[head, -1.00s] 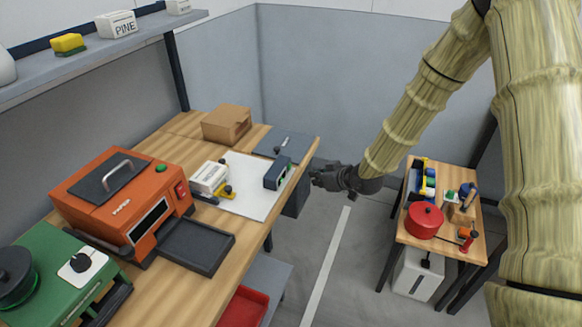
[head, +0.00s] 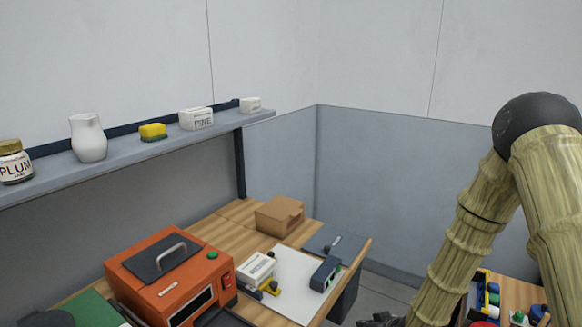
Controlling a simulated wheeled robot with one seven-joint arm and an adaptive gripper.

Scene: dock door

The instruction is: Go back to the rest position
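My gripper (head: 380,321) is at the bottom edge of the head view, right of the workbench's front edge. Only its dark upper part shows, and the fingertips are cut off by the frame. Whether it is open or shut cannot be told. My bamboo-textured arm reaches down to it from the right side of the view.
The workbench (head: 225,228) carries an orange machine (head: 165,275), a cardboard box (head: 279,215), a white board (head: 290,295) and a dark device (head: 325,274). A shelf (head: 120,168) with a jar, a white jug (head: 88,138) and a sponge runs above. A small table (head: 515,290) stands right.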

